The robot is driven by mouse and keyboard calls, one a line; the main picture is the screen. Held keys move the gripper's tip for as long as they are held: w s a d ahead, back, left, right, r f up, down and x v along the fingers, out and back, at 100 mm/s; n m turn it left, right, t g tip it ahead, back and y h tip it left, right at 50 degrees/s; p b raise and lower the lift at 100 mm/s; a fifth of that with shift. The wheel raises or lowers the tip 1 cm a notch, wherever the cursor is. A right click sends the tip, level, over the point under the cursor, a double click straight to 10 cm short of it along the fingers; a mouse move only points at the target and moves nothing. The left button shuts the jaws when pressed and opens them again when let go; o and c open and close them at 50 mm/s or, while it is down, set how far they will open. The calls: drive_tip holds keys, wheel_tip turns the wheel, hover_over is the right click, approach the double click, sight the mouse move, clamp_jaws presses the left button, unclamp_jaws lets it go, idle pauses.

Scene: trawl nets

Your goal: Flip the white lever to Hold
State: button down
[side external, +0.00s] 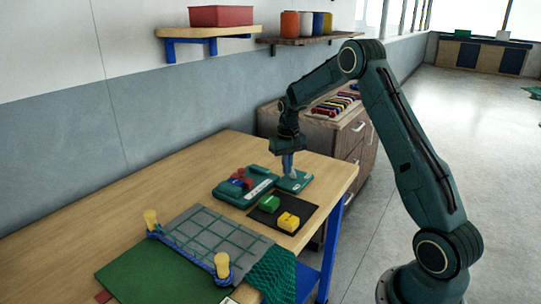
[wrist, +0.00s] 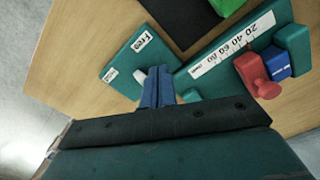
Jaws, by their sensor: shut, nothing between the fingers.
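A green lever plate (side external: 303,182) lies near the back right of the wooden table; in the wrist view the plate (wrist: 122,66) shows a "Free" label (wrist: 142,41) and a smaller "Hold" label (wrist: 111,75). My gripper (side external: 287,171) points down over this plate, its blue fingers shut and empty. In the wrist view the fingers (wrist: 158,72) stand over the plate's near edge.
Beside the plate is a green gauge block (side external: 231,193) with a numbered scale (wrist: 232,45) and red and blue sliders (wrist: 257,74). A black mat (side external: 283,216) holds a green block (side external: 269,203) and a yellow block (side external: 288,222). A grey net frame (side external: 215,236) lies in front.

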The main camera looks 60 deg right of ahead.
drive_tip(key=shift+f, duration=0.9)
idle(0.4)
drive_tip(key=shift+d, duration=1.6)
drive_tip(key=shift+d+f, duration=0.1)
drive_tip(key=shift+d, duration=0.15)
drive_tip(key=shift+a, duration=0.1)
drive_tip(key=shift+a+r, duration=0.2)
drive_tip(key=shift+r, duration=1)
drive_tip(key=shift+a+r, duration=0.25)
drive_tip(key=shift+r, duration=0.95)
drive_tip(key=shift+a+r, duration=0.2)
drive_tip(key=shift+r, duration=1)
drive_tip(key=shift+r, duration=0.1)
